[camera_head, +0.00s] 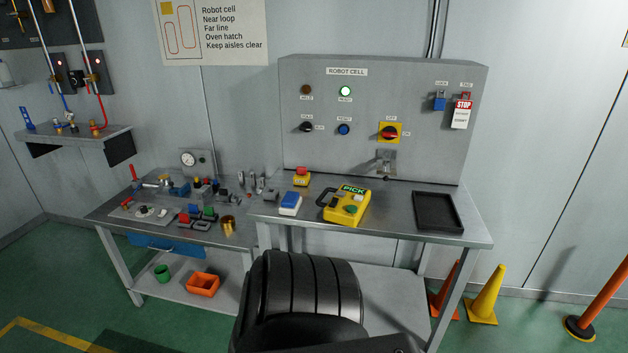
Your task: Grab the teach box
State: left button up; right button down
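The teach box, a yellow handheld unit (349,208) with a green screen reading PICK and a black handle loop on its left, lies on the grey metal bench (400,229) below the ROBOT CELL panel. Nothing covers it. Neither of my grippers shows in the head view, so their fingers cannot be seen.
A blue and white box (290,204) and a yellow block with a red button (301,177) lie left of it. An empty black tray (438,211) lies right. The panel (360,110) stands behind. A black ribbed shape blocks the lower middle. Cones (484,295) stand at right.

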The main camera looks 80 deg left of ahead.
aim_at(340, 215)
jog(key=u, duration=0.9)
jog(key=i, duration=0.85)
jog(key=u, duration=0.8)
